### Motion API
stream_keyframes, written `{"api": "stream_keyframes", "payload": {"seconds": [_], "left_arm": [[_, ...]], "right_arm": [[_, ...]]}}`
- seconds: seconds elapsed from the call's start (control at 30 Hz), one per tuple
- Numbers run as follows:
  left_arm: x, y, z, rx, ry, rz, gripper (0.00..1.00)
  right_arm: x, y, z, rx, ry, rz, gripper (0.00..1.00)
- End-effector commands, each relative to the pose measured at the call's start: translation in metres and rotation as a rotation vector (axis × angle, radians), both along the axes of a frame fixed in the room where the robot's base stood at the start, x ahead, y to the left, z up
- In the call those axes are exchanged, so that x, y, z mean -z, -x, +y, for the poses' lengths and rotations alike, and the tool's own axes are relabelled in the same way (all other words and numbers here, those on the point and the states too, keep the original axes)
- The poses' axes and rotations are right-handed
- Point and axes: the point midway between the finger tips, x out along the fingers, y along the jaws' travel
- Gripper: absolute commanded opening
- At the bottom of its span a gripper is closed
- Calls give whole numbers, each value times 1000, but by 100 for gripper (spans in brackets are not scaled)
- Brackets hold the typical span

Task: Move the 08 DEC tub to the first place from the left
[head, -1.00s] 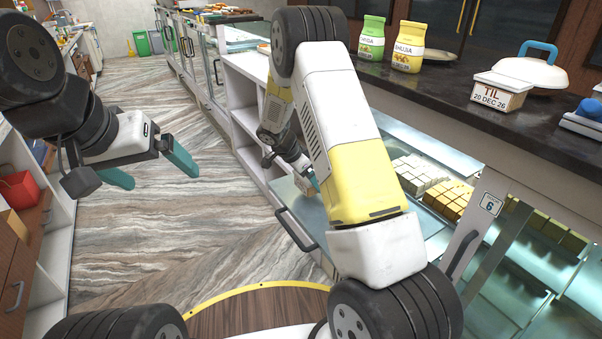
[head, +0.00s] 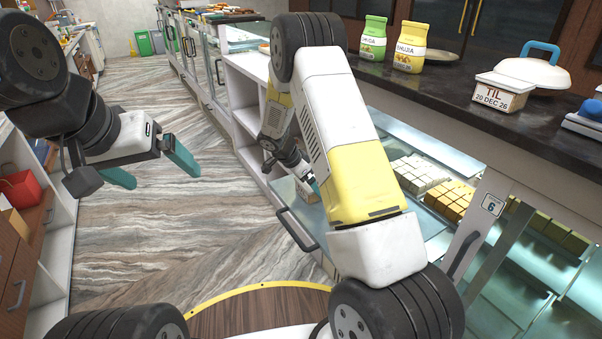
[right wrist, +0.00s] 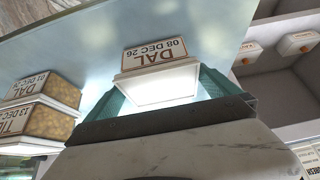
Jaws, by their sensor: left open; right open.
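The 08 DEC tub (right wrist: 160,84), a white tub with a label reading DAL 08 DEC 26, shows upside down in the right wrist view. My right gripper (right wrist: 163,92) is open, with one teal finger on each side of this tub. I cannot tell whether the fingers touch it. In the head view my right gripper is mostly hidden behind my own arm, low at the open counter. My left gripper (head: 150,170) is open and empty over the floor at the left.
Two more labelled tubs, a DAL tub (right wrist: 48,90) and a TIL tub (right wrist: 32,120), stand close together at the left of the right wrist view. A TIL 20 DEC tub (head: 497,94) and two jars stand on the dark counter top (head: 450,88). Sweets fill trays in the glass case.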

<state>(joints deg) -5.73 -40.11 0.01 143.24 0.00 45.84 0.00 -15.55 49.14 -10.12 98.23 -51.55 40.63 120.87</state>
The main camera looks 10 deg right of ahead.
Motion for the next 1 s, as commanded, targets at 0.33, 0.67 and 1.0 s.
{"api": "stream_keyframes", "payload": {"seconds": [0.33, 0.67, 1.0], "left_arm": [[0, 0, 0, 0, 0, 0, 94], [0, 0, 0, 0, 0, 0, 94], [0, 0, 0, 0, 0, 0, 94]], "right_arm": [[-65, 12, 36, -3, -2, -3, 100], [-99, 21, 50, -10, -8, 4, 100], [-204, 99, 29, -311, -190, 89, 100]]}}
